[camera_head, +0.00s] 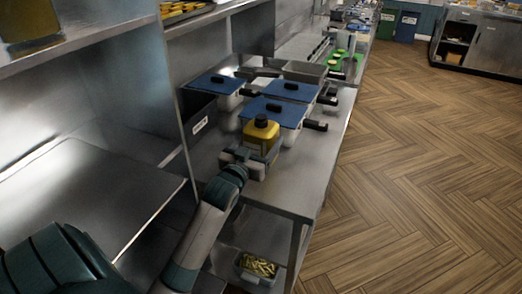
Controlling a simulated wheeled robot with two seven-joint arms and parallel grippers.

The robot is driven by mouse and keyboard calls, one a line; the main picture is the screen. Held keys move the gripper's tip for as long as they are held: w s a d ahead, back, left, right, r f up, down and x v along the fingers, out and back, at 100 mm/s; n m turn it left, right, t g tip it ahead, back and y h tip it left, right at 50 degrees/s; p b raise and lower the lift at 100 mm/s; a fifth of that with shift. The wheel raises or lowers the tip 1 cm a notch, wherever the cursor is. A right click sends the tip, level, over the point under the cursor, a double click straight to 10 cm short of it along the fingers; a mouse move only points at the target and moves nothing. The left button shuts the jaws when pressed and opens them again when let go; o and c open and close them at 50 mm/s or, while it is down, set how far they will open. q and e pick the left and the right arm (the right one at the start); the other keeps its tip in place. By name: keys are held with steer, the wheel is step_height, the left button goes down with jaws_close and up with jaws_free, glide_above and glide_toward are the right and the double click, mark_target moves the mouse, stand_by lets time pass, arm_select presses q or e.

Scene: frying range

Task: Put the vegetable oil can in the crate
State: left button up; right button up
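The vegetable oil can (261,134) is yellow with a black cap and stands upright above the near part of the steel table. My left gripper (262,156) is at the can's near side, with a grey finger along its lower right. The fingertips are mostly hidden, so I cannot tell whether they are closed on it, or whether the can touches the table. My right gripper is not in view.
Blue-lidded pans (286,90) stand just behind the can, handles pointing right. A container of yellow food pieces (257,268) sits on the lower shelf. A steel counter (90,195) and an upper shelf (100,30) are at left. The wooden floor at right is clear.

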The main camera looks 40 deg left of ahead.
arm_select(q)
step_height(320, 180, down, 4)
steer(key=shift+r+p, duration=0.1)
steer(key=shift+p, duration=0.2)
steer(key=o, duration=1.3)
steer(key=shift+o, duration=0.2)
steer(key=shift+s+d, duration=0.1)
steer(key=shift+s, duration=0.25)
steer(key=p+v, duration=0.2)
steer(key=v, duration=0.2)
steer(key=shift+r, duration=0.1)
steer(key=p+v, duration=0.2)
steer(key=v, duration=0.4)
steer(key=shift+s, duration=0.7)
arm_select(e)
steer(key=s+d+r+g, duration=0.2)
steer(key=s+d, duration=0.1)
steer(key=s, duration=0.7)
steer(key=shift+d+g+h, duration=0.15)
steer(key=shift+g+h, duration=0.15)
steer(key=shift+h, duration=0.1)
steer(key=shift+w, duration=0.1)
